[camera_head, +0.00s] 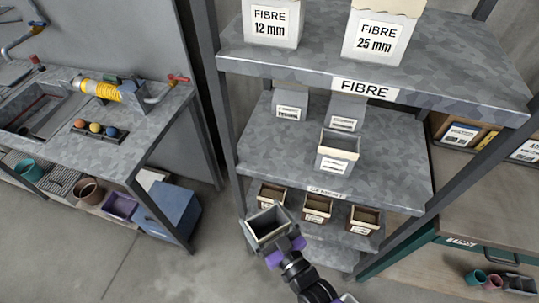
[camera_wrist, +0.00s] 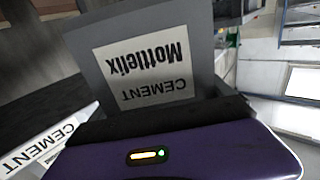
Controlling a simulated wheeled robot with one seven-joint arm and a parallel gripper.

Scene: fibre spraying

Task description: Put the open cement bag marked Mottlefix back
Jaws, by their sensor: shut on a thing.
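The grey bag marked CEMENT Mottlefix (camera_wrist: 150,45) is in my gripper, its label upside down in the wrist view. In the head view the held bag (camera_head: 268,224) has an open top and is tilted, in front of the shelf's lower part. My gripper (camera_head: 284,246) is shut on it, purple fingers at its near side. The middle shelf (camera_head: 270,150) has a label strip (camera_head: 327,192) that reads as CEMENT, small in the head view. An open bag (camera_head: 337,152) stands near its front. Two closed grey bags (camera_head: 291,104) stand farther back; their labels are too small to read.
The upper shelf, marked FIBRE (camera_head: 364,89), holds two fibre bags (camera_head: 272,22). Several open boxes (camera_head: 317,208) stand on the lower shelf behind the held bag. A workbench (camera_head: 150,125) is at left, a table (camera_head: 475,190) at right. The middle shelf's left front is bare.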

